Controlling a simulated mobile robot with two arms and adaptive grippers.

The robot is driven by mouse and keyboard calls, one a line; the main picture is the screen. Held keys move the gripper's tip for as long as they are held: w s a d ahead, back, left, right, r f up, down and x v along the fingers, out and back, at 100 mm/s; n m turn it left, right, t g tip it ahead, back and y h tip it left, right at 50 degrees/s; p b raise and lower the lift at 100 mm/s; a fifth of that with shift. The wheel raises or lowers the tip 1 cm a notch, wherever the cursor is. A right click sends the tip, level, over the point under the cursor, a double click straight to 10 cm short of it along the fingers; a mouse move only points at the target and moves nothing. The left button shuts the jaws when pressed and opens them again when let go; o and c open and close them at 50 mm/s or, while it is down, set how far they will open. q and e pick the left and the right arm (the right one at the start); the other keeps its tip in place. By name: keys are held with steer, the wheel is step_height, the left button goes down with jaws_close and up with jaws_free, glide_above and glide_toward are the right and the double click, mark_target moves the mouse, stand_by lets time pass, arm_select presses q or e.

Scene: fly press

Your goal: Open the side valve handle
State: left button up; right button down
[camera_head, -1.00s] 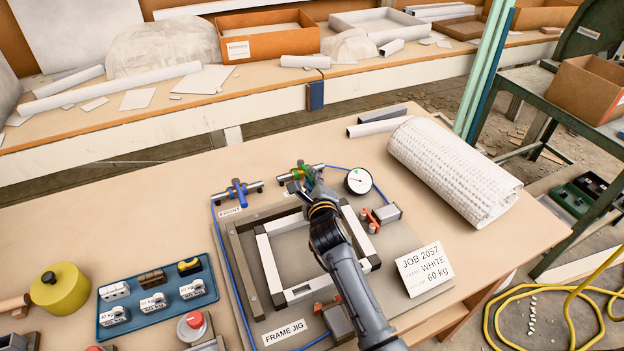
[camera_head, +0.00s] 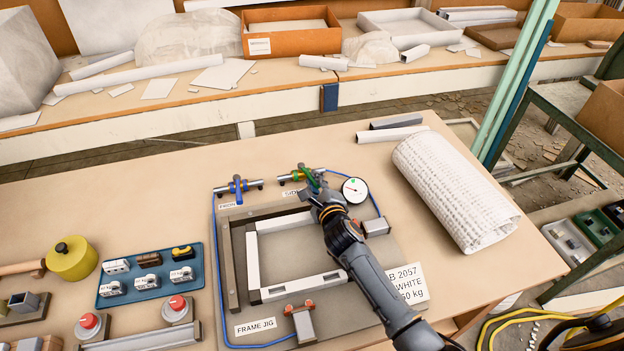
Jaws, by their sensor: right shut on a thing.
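The side valve (camera_head: 288,179) sits at the back of the frame jig, with a green handle (camera_head: 309,177). Its "SIDE" label is partly hidden by my arm. My right gripper (camera_head: 311,190) is at this valve, its fingertips shut on the green handle. The fingers are small here and the grip is partly hidden. The front valve with a blue handle (camera_head: 237,187) stands to the left, above its "FRONT" label. My left gripper is not in view.
A pressure gauge (camera_head: 355,190) stands right of the side valve. A white frame (camera_head: 252,262) lies in the jig (camera_head: 216,310). A printed roll (camera_head: 455,190) lies to the right. A blue tray (camera_head: 204,258) with several weights and a yellow pot (camera_head: 72,259) are at left.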

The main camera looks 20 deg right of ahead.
steer(key=c, duration=1.6)
jaws_free()
steer(key=shift+s, duration=0.2)
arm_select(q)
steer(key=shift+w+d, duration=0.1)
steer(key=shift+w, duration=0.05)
arm_select(e)
steer(key=v, duration=1.1)
steer(key=shift+s+d, duration=0.1)
steer(key=shift+s, duration=0.2)
steer(key=shift+c, duration=0.4)
